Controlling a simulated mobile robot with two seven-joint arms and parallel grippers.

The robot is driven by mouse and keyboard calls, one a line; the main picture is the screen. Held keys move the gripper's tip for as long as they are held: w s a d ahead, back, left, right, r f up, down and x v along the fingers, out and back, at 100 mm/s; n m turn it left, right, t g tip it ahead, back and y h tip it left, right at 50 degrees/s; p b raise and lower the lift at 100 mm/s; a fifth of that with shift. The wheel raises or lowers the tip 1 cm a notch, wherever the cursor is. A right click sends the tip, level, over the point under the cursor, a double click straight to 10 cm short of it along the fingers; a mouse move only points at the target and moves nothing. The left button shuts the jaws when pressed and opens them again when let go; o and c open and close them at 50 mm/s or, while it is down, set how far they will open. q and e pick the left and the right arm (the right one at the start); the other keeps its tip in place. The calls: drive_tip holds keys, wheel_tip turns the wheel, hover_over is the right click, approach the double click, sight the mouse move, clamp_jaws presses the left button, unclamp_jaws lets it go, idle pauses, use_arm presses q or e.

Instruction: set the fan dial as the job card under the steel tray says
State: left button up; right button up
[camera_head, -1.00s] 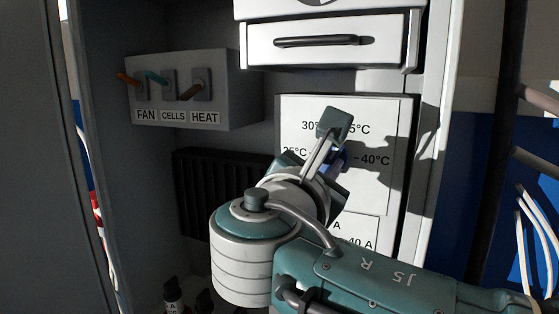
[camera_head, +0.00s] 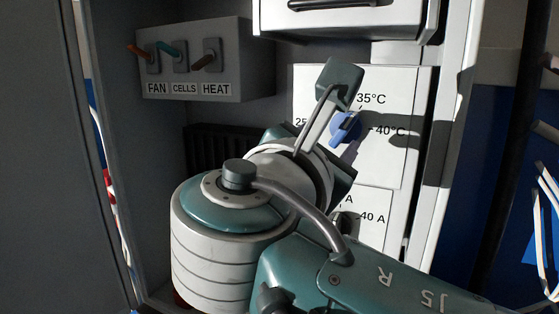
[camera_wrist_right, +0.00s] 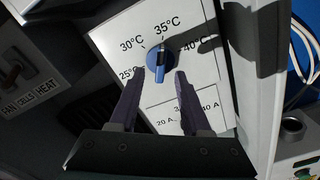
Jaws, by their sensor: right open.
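A blue dial (camera_head: 346,127) sits on a white panel (camera_head: 400,165) marked 25°C to 40°C. It also shows in the right wrist view (camera_wrist_right: 158,63), where its grip bar seems to point near the 35°C mark. My right gripper (camera_wrist_right: 158,80) is open, its two dark fingers reaching toward the dial from below, one on each side in the picture. I cannot tell whether they touch it. In the head view my wrist hides the fingers and part of the panel's left side. My left gripper, the job card and the steel tray are not in view.
A grey switch box (camera_head: 258,70) labelled FAN, CELLS and HEAT carries three levers at upper left. A white drawer (camera_head: 345,20) juts out above the panel. A second scale (camera_head: 373,217) marked in amps lies below the dial. The cabinet's side wall (camera_head: 455,130) bounds the right.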

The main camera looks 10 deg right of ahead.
use_arm(q)
wheel_tip(320, 180, down, 3)
drive_tip(key=shift+a+f+b, duration=0.1)
drive_tip(key=shift+b, duration=1.05)
use_arm(e)
drive_tip(key=v, duration=0.5)
drive_tip(key=shift+s+a, duration=0.15)
drive_tip(key=shift+s, duration=0.15)
drive_tip(key=s+d+f+m+g+y+p, duration=0.1)
drive_tip(key=s+d+f+m+g+y, duration=0.3)
drive_tip(key=f, duration=0.4)
drive_tip(key=s+d+f+m+g+y+p, duration=0.1)
drive_tip(key=s+d+f+m+g, duration=0.1)
drive_tip(key=s+f+m+g, duration=0.35)
use_arm(q)
wheel_tip(320, 180, up, 4)
drive_tip(key=shift+f+p, duration=0.1)
drive_tip(key=shift+p, duration=0.75)
use_arm(e)
drive_tip(key=s+d+f+m+g+y, duration=0.1)
drive_tip(key=s+f+m+y, duration=0.1)
drive_tip(key=s+m, duration=0.4)
drive_tip(key=s+d+f+m+g+y, duration=0.1)
drive_tip(key=s+d+f+m+y, duration=0.1)
drive_tip(key=s+m, duration=0.3)
drive_tip(key=s+f+y, duration=0.1)
drive_tip(key=s, duration=0.3)
drive_tip(key=shift+m, duration=0.35)
drive_tip(key=shift+f, duration=0.15)
